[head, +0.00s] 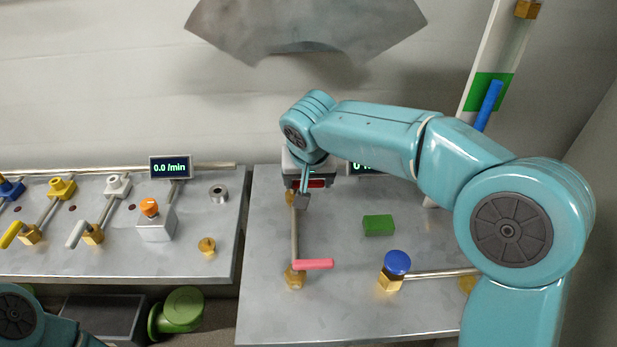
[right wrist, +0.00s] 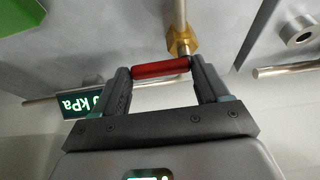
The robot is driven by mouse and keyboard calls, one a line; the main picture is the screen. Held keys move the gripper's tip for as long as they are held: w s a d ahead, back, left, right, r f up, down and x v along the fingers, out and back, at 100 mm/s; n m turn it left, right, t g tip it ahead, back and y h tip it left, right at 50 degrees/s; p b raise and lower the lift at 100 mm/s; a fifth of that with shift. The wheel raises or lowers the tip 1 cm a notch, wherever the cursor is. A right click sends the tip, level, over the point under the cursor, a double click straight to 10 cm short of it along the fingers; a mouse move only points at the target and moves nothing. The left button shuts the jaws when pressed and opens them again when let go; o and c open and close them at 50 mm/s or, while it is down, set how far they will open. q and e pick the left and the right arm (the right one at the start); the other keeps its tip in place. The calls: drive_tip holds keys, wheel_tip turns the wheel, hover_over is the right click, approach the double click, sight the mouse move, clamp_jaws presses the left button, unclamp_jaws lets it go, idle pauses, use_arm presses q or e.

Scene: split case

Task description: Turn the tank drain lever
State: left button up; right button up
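A red lever handle (right wrist: 160,69) lies between the two fingers of my right gripper (right wrist: 160,78) in the right wrist view. The fingers are wide apart, one near each end of the handle; I cannot tell whether they touch it. A brass fitting (right wrist: 182,42) on a pipe sits just beyond its right end. In the head view my right gripper (head: 304,200) is at the back of the right panel and mostly hides this red handle (head: 318,183). A pink lever (head: 315,264) on a brass valve (head: 295,278) stands nearer the front. No label shows which lever drains the tank. My left gripper is out of view.
The right panel (head: 340,310) also holds a green block (head: 378,225) and a blue knob (head: 397,263). A gauge with a green band (head: 475,92) rises at the back right. The left panel (head: 200,255) has several levers and an orange knob (head: 149,207). A gap separates the panels.

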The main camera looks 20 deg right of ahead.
drive_tip(key=shift+s+a+f+m+h+b, duration=0.2)
drive_tip(key=shift+m+h+b, duration=0.1)
drive_tip(key=shift+m+b, duration=0.3)
drive_tip(key=shift+a+m, duration=0.15)
drive_tip(key=shift+m, duration=0.55)
drive_tip(key=shift+s+a+r+m+g+h, duration=0.1)
drive_tip(key=shift+m+g+h, duration=0.1)
drive_tip(key=shift+m, duration=0.25)
drive_tip(key=shift+s+a+r+m+g+h, duration=0.1)
drive_tip(key=shift+m+h, duration=0.1)
drive_tip(key=shift+m, duration=0.2)
drive_tip(key=shift+s+r+m+g+h, duration=0.1)
drive_tip(key=shift+m+h, duration=0.1)
drive_tip(key=shift+m, duration=0.25)
drive_tip(key=o, duration=1.1)
drive_tip(key=shift+f, duration=0.1)
drive_tip(key=shift+c, duration=0.2)
drive_tip(key=p+v, duration=0.3)
drive_tip(key=v, duration=1.3)
drive_tip(key=shift+r, duration=0.2)
